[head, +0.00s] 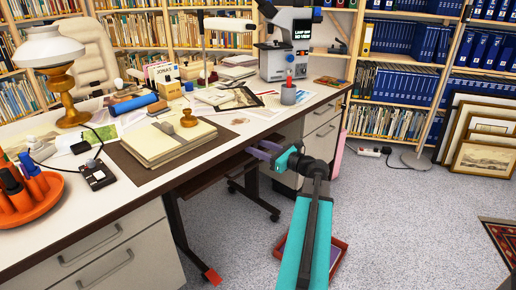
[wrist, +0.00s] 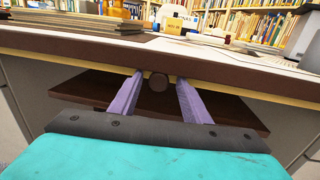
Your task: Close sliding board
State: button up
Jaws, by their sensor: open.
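The sliding board (head: 205,180) is a dark brown panel under the desk top, sticking out a little past the desk's front edge. It also shows in the wrist view (wrist: 225,112), below the desk edge. A round dark knob (wrist: 157,82) shows between my fingers in the wrist view, apparently at the board's front. My gripper (head: 265,150) is open at the board's right part in the head view. In the wrist view its two purple fingers (wrist: 160,77) stand on either side of the knob, with gaps. I cannot tell whether either finger touches the board.
The white desk top (head: 235,125) above carries papers, a lamp (head: 62,80) and a microscope (head: 285,45). White drawers (head: 105,255) stand at the left below it. Framed prints (head: 485,150) lean against shelves at the right. The carpet (head: 400,215) right of my arm is mostly clear.

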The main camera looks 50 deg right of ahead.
jog(key=shift+s, duration=0.15)
jog(key=s+d+p, duration=0.1)
jog(key=s+p, duration=0.2)
jog(key=s, duration=1)
jog(key=shift+s, duration=0.3)
dwell(0.3)
